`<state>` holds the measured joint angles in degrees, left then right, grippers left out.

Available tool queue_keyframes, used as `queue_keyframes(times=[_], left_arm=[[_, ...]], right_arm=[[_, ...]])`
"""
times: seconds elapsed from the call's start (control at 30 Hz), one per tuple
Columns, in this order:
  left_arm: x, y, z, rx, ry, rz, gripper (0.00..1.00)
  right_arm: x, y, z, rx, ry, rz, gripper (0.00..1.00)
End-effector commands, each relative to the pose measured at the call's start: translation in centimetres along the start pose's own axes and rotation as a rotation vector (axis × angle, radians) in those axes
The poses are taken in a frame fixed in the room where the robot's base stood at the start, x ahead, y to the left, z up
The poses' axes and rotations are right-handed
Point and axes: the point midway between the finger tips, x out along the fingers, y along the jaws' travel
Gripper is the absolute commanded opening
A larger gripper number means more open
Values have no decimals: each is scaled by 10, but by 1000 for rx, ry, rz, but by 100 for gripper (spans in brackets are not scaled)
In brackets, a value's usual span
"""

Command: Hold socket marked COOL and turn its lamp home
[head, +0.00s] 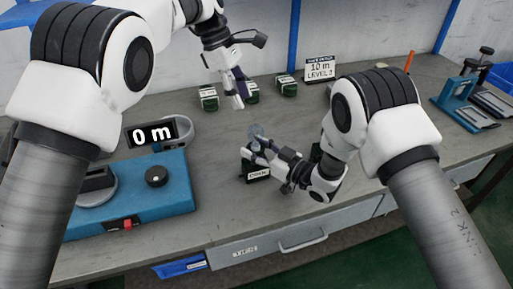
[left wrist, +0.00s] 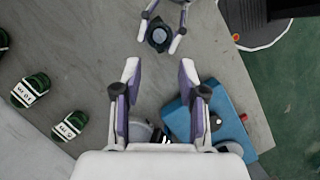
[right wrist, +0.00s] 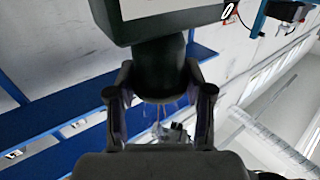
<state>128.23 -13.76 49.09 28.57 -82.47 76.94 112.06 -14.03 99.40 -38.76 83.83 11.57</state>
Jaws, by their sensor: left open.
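A dark socket (head: 256,171) with a white label stands near the front middle of the bench; I cannot read its label for sure. A clear glass lamp (head: 256,130) shows above it. My right gripper (head: 262,149) is at the socket's neck. In the right wrist view its fingers close on both sides of the dark neck (right wrist: 160,86), with the labelled body (right wrist: 165,18) beyond. My left gripper (head: 238,95) is open and empty, above the bench near the back sockets. In the left wrist view its spread fingers (left wrist: 158,85) have nothing between them.
Several dark green labelled sockets, such as one at the left (head: 208,98) and one at the right (head: 286,86), stand at the back. A sign (head: 320,70) stands behind. A blue device (head: 165,187) with a "0 m" display (head: 152,134) is at left. Blue fixtures (head: 463,101) are at right.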

Motion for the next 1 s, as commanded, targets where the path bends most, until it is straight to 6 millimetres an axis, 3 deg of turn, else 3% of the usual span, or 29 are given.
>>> queue_keyframes(times=[0.03, 0.1, 0.13, 0.27, 0.37, 0.5, 0.6, 0.8, 1.0], left_arm=[[0, 0, 0, 0, 0, 0, 42], [1, -1, -1, 0, -7, -3, 66], [3, -2, -2, -1, -20, -7, 70], [26, -17, -9, -1, -200, -44, 70], [51, -38, -16, -18, -478, -41, 70], [71, -58, -32, -120, -894, 127, 70], [78, -65, -54, -235, -1076, 315, 70], [87, -73, -88, -397, -1173, 557, 70], [94, -60, -74, -403, -1172, 576, 70]], right_arm=[[0, 0, 0, 1, 0, 0, 13], [0, 0, 0, 1, 0, 0, 13], [0, 0, 0, 1, 0, 0, 13], [0, 0, 0, 1, 0, 0, 13], [0, 0, 0, 0, 0, 0, 13], [0, 0, 0, 1, -1, 0, 13], [0, 0, 0, 1, -1, 0, 13], [0, 0, 0, 1, -1, 0, 12], [0, 0, 0, 1, -1, 0, 12]])
